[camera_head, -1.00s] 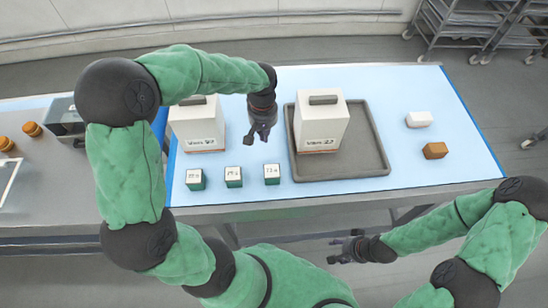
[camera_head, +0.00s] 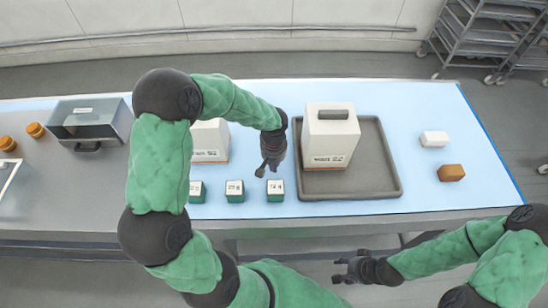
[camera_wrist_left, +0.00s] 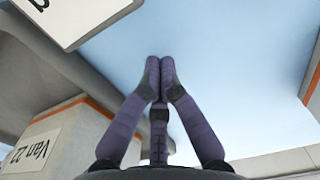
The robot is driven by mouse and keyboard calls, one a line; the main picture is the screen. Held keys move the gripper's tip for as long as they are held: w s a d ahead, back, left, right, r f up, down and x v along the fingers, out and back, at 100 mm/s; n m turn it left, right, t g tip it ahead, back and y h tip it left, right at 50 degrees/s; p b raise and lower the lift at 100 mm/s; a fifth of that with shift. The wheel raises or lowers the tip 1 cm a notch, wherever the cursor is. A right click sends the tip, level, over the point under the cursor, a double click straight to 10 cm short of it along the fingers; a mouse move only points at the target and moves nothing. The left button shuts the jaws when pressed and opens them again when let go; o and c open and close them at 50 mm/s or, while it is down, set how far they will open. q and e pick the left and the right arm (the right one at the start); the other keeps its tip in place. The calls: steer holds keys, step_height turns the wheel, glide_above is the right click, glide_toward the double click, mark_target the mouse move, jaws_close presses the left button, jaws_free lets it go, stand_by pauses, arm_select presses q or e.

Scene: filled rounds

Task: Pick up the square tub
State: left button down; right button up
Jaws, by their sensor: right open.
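Several small square tubs, green with white labelled tops, stand in a row at the table's front; the rightmost tub (camera_head: 276,190) is nearest my left gripper. Two tall white square containers stand behind: the left container (camera_head: 208,143) is partly hidden by my arm, and the right container (camera_head: 332,132) has a dark handle. My left gripper (camera_head: 268,170) points down between these containers, just behind the rightmost tub. In the left wrist view its fingertips (camera_wrist_left: 160,66) meet with nothing visible between them. My right gripper (camera_head: 345,269) is open and empty, in front of the table edge.
The right container stands on a grey tray (camera_head: 385,180). A white block (camera_head: 434,139) and a brown block (camera_head: 451,173) lie right of it. A metal box (camera_head: 90,120) and orange-brown round items (camera_head: 36,130) are at left. Blue surface (camera_head: 425,100) is clear at back right.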

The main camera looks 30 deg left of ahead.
mark_target(275, 190)
arm_select(q)
steer(key=shift+s+d, duration=0.55)
steer(key=shift+s, duration=0.3)
steer(key=shift+s+d, duration=0.5)
steer(key=shift+s, duration=0.3)
steer(key=s+d, duration=0.1)
steer(key=s+b, duration=0.1)
steer(key=s+d+b, duration=0.1)
steer(key=s, duration=0.1)
steer(key=shift+d, duration=0.3)
steer(key=shift+s+d, duration=0.25)
steer(key=shift+s, duration=0.3)
